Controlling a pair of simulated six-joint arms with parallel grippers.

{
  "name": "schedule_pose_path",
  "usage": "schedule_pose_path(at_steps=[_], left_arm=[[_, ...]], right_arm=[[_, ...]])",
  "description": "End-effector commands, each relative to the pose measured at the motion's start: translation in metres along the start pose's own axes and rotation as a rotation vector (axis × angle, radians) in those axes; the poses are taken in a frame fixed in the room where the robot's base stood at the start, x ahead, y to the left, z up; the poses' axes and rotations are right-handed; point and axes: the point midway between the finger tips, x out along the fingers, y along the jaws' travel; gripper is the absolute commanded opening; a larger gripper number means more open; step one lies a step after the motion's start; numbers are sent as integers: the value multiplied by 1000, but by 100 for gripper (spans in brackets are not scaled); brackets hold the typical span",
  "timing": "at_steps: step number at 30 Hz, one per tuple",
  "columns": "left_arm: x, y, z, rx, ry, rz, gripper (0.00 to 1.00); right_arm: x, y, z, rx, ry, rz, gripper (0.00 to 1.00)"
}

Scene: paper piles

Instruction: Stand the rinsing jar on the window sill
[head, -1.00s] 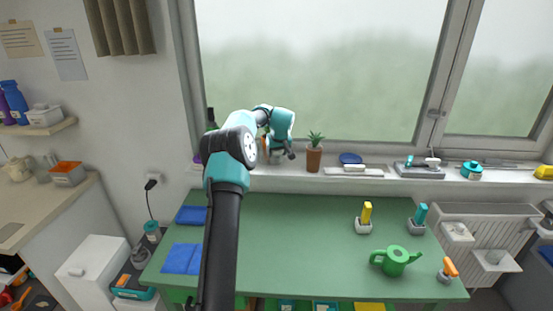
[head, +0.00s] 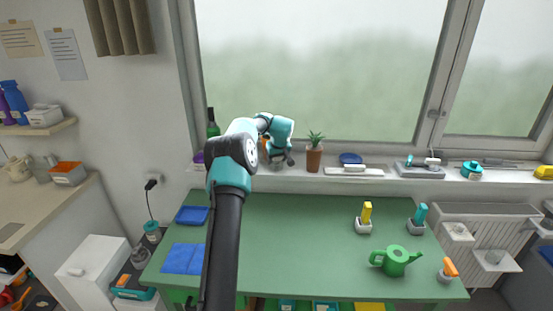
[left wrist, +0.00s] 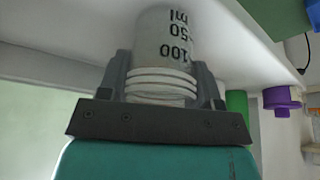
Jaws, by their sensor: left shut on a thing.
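The rinsing jar (left wrist: 166,48) is a pale, translucent jar with black volume marks and a ridged neck. It shows in the left wrist view, where the picture looks upside down. My left gripper (left wrist: 163,82) is shut on it around the ridged neck. The jar's far end meets or nearly meets the white window sill (left wrist: 65,45); I cannot tell if it touches. In the head view my left gripper (head: 284,161) is at the sill (head: 225,172), left of the potted plant. The jar is mostly hidden there by the gripper and arm.
A potted plant (head: 314,160) stands close to the right of the gripper, with a blue dish (head: 350,158) beyond it. A green bottle (head: 213,130) and a purple thing (head: 198,157) are to the left. The green table (head: 290,235) is mostly clear in the middle.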

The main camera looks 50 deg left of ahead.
Motion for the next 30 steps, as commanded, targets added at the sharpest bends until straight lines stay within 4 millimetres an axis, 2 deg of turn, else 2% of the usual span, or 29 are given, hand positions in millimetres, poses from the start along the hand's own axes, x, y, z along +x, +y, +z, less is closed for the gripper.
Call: schedule_pose_path(at_steps=[8,9,17,26,30], left_arm=[[2,0,1,0,0,0,35],[3,0,1,0,0,0,59],[2,0,1,0,0,0,84],[0,0,0,0,1,0,84],[-9,0,0,1,1,1,84]], right_arm=[[0,0,0,0,0,0,43],[0,0,0,0,0,0,43],[0,0,0,0,0,0,43],[0,0,0,0,0,0,43],[0,0,0,0,0,0,43]])
